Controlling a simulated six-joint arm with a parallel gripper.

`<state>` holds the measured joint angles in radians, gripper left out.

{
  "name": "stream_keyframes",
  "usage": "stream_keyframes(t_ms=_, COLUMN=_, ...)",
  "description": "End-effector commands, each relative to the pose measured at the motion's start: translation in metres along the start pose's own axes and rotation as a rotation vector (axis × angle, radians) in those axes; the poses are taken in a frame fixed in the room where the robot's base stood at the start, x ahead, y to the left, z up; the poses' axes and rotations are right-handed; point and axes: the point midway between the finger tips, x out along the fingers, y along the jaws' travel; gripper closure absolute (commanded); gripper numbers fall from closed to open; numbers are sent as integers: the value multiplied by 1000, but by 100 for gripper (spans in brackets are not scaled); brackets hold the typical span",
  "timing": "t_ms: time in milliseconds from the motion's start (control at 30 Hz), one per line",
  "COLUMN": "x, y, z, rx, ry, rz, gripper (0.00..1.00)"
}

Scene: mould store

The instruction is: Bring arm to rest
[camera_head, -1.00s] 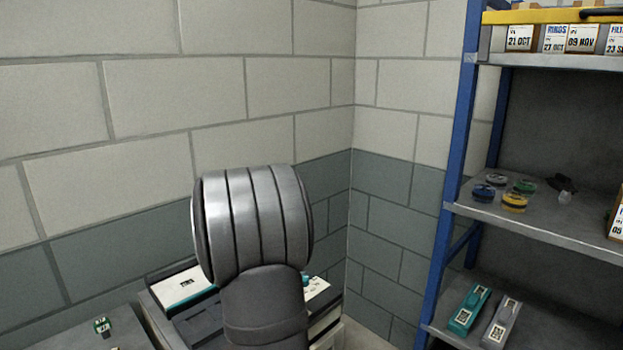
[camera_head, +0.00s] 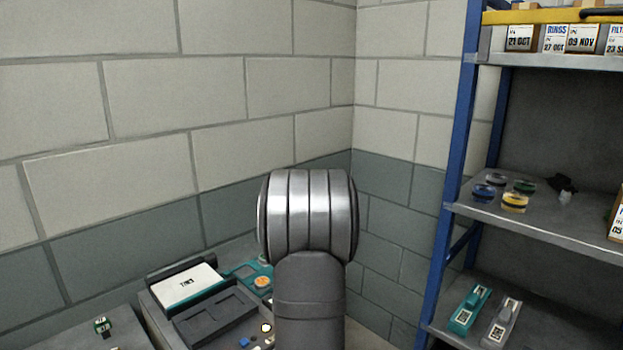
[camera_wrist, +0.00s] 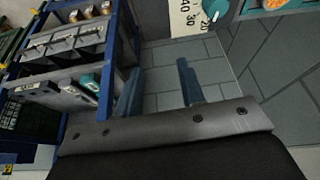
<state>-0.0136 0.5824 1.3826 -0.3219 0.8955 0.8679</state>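My gripper (camera_wrist: 157,78) shows in the wrist view, with its two blue-grey fingers apart and nothing visible between them. Beyond the fingers is grey block surface. In the head view only links of my arm show, standing in front of the wall corner. My gripper is hidden there. The arm covers the right part of the bench.
A blue-framed shelf rack (camera_head: 451,180) stands at the right, holding dated boxes, coloured discs (camera_head: 515,202) and a teal holder (camera_head: 469,310). On the bench at lower left are a white-topped case (camera_head: 188,286) and a dark tray (camera_head: 217,318). Block walls close the corner.

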Motion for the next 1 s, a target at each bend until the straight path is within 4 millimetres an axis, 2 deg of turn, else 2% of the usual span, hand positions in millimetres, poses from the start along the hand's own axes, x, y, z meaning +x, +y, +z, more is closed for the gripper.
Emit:
stream_keyframes(t_ms=300, x=21, y=47, z=-36, rx=132, ry=0, rz=55, gripper=64)
stream_keyframes(t_ms=500, x=29, y=67, z=-49, rx=186, ry=-1, rz=78, gripper=64)
stream_keyframes(t_ms=667, x=32, y=74, z=-54, rx=205, ry=0, rz=86, gripper=64)
stream_keyframes(t_ms=933, x=32, y=74, z=-54, rx=207, ry=0, rz=86, gripper=64)
stream_keyframes(t_ms=1000, x=32, y=74, z=-54, rx=207, ry=0, rz=86, gripper=52)
